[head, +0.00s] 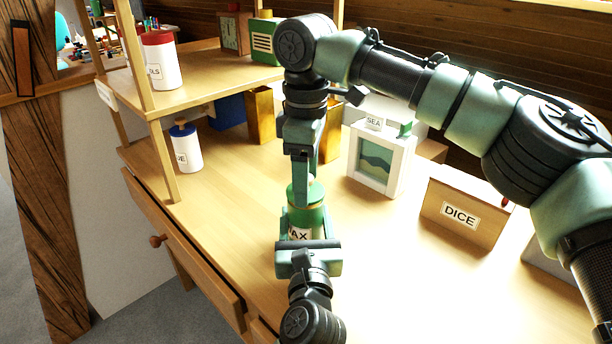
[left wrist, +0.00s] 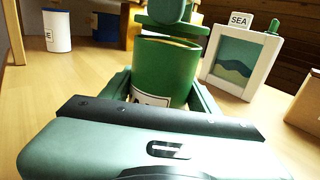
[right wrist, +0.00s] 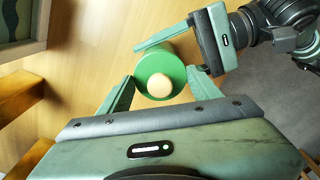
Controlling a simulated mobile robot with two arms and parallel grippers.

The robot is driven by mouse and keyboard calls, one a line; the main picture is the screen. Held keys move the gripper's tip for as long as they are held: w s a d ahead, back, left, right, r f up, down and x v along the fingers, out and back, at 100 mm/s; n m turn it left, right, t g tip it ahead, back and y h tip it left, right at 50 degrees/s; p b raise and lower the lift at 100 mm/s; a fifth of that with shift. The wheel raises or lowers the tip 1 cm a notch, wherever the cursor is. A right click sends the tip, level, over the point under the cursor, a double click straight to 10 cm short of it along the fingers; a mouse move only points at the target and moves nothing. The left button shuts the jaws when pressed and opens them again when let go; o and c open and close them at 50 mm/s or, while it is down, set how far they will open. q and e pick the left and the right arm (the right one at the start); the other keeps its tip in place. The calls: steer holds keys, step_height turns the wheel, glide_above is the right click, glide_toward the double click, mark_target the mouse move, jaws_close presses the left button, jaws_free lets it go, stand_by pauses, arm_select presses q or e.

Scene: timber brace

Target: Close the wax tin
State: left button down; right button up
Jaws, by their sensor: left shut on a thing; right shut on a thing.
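The wax tin (head: 302,223) is a green cylinder with a white label, upright on the desk; it also shows in the left wrist view (left wrist: 165,70). My left gripper (head: 306,240) is shut around its body from the near side. The green lid (right wrist: 155,66) has a cream knob (right wrist: 159,85). My right gripper (right wrist: 160,78), pointing down, is shut on the lid's sides and holds it over the tin.
A framed SEA picture (head: 380,158) and a DICE box (head: 461,212) stand to the right. A white jar with a blue lid (head: 186,150) stands left. A shelf (head: 205,72) rises at the back left.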

mark_target(306, 232)
steer(key=shift+f, duration=0.6)
steer(key=o, duration=1.5)
steer(key=shift+o, duration=0.2)
step_height(306, 232, up, 12)
arm_select(q)
steer(key=shift+c, duration=1.5)
jaws_free()
steer(key=s, duration=0.7)
steer(key=shift+s+d, duration=0.2)
steer(key=shift+s, duration=0.2)
